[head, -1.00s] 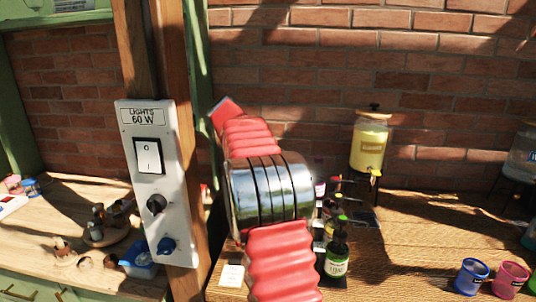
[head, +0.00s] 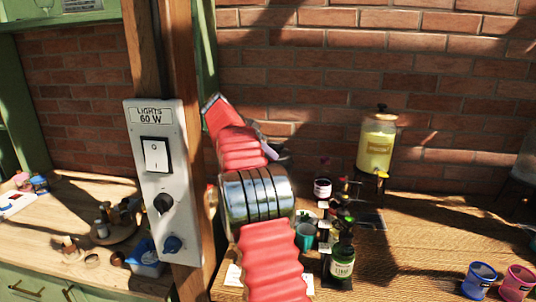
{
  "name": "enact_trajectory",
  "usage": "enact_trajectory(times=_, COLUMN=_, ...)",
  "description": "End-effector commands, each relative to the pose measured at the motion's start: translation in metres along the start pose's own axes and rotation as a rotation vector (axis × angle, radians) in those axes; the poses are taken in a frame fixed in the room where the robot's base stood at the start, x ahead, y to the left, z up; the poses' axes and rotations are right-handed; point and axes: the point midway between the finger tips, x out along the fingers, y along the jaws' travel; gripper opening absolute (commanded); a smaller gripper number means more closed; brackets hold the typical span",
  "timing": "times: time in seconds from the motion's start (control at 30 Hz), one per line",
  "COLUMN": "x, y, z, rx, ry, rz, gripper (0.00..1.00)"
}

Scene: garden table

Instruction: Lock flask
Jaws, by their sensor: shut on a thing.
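My red, ribbed arm with its shiny metal joint fills the middle of the head view and hides what is behind it. My gripper cannot be made out, nor can anything in its jaws. A small grey and dark piece shows at the arm's right edge, too little to tell what it is. I cannot single out a flask. Behind and right of the arm, a small jar with a white label (head: 322,188), a teal cup (head: 305,237) and a dark bottle with a green label (head: 341,263) stand on the wooden table (head: 420,240).
A dispenser of yellow liquid (head: 377,142) stands at the back, before the brick wall. A blue cup (head: 479,280) and a pink cup (head: 516,283) stand at front right. A post with a switch panel (head: 163,180) rises left of the arm. Table between bottles and cups is clear.

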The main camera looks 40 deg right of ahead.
Motion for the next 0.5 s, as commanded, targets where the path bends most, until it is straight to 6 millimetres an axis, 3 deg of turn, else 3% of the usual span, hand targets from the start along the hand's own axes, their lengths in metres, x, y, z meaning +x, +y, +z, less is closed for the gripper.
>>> enact_trajectory(times=0.1, x=0.0067, y=0.0004, z=0.0061, rx=-0.006, ry=-0.009, rz=0.009, gripper=0.0)
enact_trajectory(times=0.13, x=0.0068, y=0.0004, z=0.0061, rx=-0.007, ry=-0.009, rz=0.009, gripper=0.13)
enact_trajectory(times=0.37, x=0.0066, y=0.0004, z=0.0055, rx=-0.007, ry=-0.008, rz=0.008, gripper=0.29)
enact_trajectory(times=0.5, x=0.0048, y=0.0003, z=0.0036, rx=-0.005, ry=-0.006, rz=0.006, gripper=0.31)
